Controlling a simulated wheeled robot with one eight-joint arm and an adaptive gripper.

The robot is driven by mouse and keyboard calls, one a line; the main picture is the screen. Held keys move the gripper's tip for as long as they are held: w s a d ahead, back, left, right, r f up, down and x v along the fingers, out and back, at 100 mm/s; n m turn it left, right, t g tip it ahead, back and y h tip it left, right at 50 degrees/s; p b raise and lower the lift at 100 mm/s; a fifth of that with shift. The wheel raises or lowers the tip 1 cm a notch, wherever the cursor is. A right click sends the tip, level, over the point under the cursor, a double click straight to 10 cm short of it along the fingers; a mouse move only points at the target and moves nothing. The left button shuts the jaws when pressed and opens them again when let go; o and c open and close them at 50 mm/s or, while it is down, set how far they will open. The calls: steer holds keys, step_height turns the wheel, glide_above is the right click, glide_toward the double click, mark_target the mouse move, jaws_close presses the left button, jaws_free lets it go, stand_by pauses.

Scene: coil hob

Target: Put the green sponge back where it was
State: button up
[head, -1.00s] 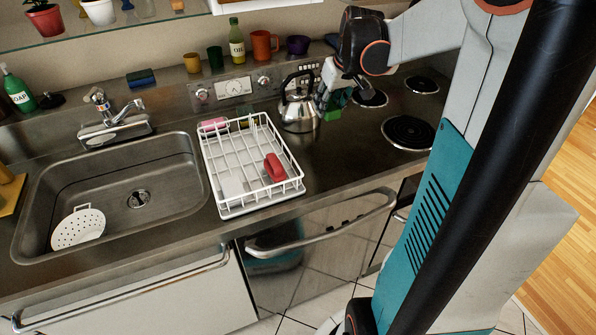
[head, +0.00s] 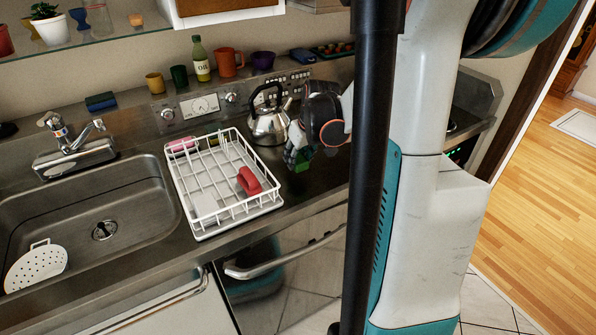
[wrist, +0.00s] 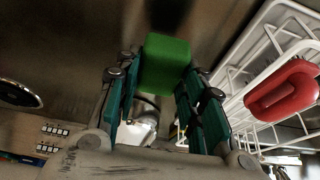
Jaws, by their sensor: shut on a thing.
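The green sponge (wrist: 166,65) is a small green block between the fingers of my gripper (wrist: 160,85) in the wrist view. In the head view the sponge (head: 303,166) shows at the tip of my gripper (head: 297,158). My gripper is shut on it, just right of the white dish rack and in front of the kettle. Whether the sponge touches the counter I cannot tell.
The white dish rack (head: 196,219) holds a red item (head: 249,181) and a pink item (head: 183,146). A steel kettle (head: 268,127) stands behind my gripper. The sink (head: 150,205) is to the left. A blue sponge (head: 101,101) lies on the back ledge.

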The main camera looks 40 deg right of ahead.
mark_target(301, 161)
steer(key=shift+f+b, duration=0.75)
steer(key=shift+f, duration=1.4)
steer(key=shift+f, duration=0.15)
steer(key=o, duration=0.9)
steer(key=shift+s+r, duration=0.1)
steer(key=shift+r, duration=0.35)
steer(key=p+v, duration=0.4)
steer(key=v, duration=0.7)
steer(key=shift+s+r, duration=0.1)
steer(key=shift+r, duration=0.1)
